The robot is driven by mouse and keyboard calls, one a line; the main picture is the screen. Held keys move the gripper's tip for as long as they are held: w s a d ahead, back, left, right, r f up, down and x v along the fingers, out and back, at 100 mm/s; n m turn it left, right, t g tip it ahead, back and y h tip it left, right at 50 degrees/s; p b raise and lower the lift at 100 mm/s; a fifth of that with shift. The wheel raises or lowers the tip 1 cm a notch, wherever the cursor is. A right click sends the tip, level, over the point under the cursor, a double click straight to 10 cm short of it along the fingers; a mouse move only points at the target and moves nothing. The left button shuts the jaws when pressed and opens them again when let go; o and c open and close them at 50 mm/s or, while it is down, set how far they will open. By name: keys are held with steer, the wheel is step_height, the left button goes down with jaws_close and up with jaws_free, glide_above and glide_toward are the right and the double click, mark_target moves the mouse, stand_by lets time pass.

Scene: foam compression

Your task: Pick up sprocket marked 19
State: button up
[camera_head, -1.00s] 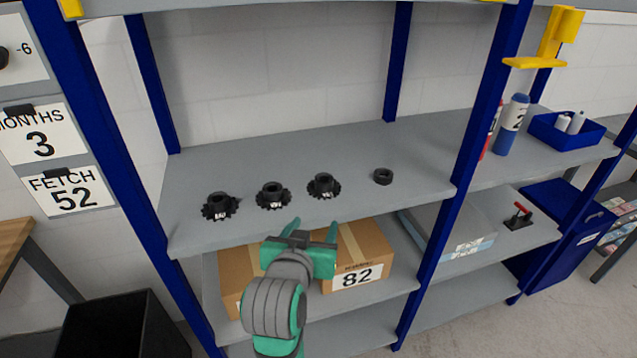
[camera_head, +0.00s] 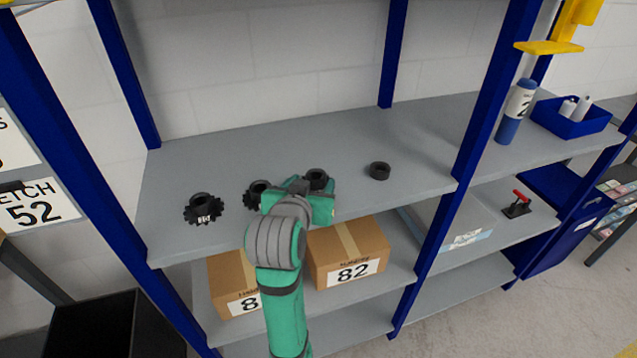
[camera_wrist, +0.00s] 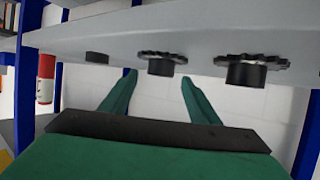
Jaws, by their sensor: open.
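Three black toothed sprockets stand on the upper grey shelf: a left one (camera_head: 204,209), a middle one (camera_head: 257,191) and a right one (camera_head: 317,177). The left one's white tag is too small to read, so I cannot tell which is marked 19. My green gripper (camera_head: 305,187) is at the shelf's front, partly covering the middle and right sprockets. The wrist view is upside down. There, my open gripper (camera_wrist: 156,76) has the right sprocket (camera_wrist: 161,64) in line between its fingers, apparently beyond the tips. The middle sprocket (camera_wrist: 250,70) is outside the fingers, to the right.
A plain black ring (camera_head: 379,171) lies right of the sprockets. Boxes, one marked 82 (camera_head: 348,257), sit on the shelf below. Blue posts (camera_head: 478,110) bound the bay. A blue bottle (camera_head: 515,112) and blue bin (camera_head: 570,122) stand in the right bay.

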mark_target(316, 174)
steer(key=shift+w+a+f, duration=0.1)
steer(key=shift+w+f, duration=0.05)
steer(key=shift+w, duration=0.1)
steer(key=shift+x, duration=2.55)
steer(key=shift+d, duration=0.3)
steer(key=c, duration=1.2)
steer(key=shift+a, duration=0.15)
steer(key=shift+c, duration=0.9)
steer(key=shift+s+a, duration=0.1)
